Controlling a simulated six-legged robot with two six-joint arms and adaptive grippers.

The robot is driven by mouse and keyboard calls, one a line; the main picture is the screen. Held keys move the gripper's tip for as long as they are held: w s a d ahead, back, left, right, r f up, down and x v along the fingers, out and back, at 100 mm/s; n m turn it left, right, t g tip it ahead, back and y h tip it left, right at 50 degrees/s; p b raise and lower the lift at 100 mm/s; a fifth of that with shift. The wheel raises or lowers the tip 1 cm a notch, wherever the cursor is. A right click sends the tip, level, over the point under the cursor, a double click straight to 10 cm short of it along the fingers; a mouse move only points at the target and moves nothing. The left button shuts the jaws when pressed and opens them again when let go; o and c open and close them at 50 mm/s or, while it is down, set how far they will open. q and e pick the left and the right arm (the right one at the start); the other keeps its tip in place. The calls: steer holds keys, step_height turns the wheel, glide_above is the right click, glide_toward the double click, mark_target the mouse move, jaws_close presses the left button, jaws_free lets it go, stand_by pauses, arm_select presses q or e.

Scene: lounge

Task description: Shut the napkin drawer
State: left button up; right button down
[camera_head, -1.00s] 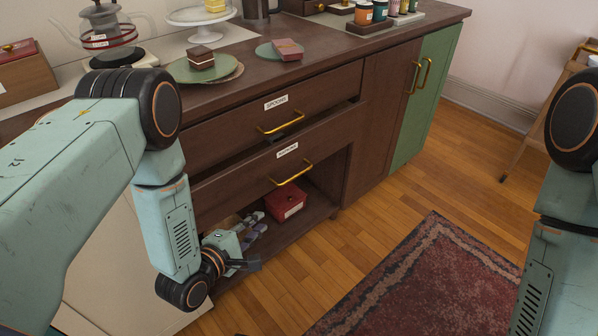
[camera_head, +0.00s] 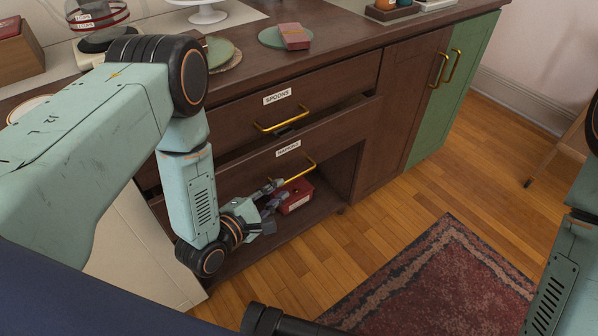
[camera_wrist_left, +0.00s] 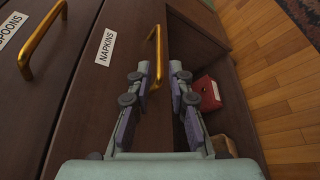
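The napkin drawer (camera_head: 262,162) is a dark brown front with a NAPKINS label and a brass bar handle (camera_head: 301,170). It stands out a little, with a dark gap above it under the spoons drawer. My left gripper (camera_head: 275,188) is just below and in front of the handle. In the left wrist view the napkin drawer (camera_wrist_left: 100,100) fills the middle, and my left gripper (camera_wrist_left: 160,68) is open, its fingertips apart on either side of the handle (camera_wrist_left: 157,45). Whether they touch it I cannot tell. My right gripper is out of view.
The spoons drawer (camera_head: 240,112) is above, with its own brass handle. A red box (camera_head: 298,196) sits in the open space below. A green cabinet door (camera_head: 455,85) is at the right. The wooden floor and a red rug (camera_head: 440,285) lie in front.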

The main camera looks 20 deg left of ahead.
mark_target(291, 181)
arm_select(q)
steer(key=shift+w+d, duration=0.2)
steer(key=shift+w, duration=0.1)
steer(key=b+x, duration=0.2)
steer(key=x, duration=0.4)
steer(key=shift+s+f, duration=0.1)
steer(key=shift+f, duration=0.05)
steer(key=shift+w+b, duration=0.35)
steer(key=shift+w, duration=0.2)
steer(key=shift+d, duration=0.1)
jaws_close()
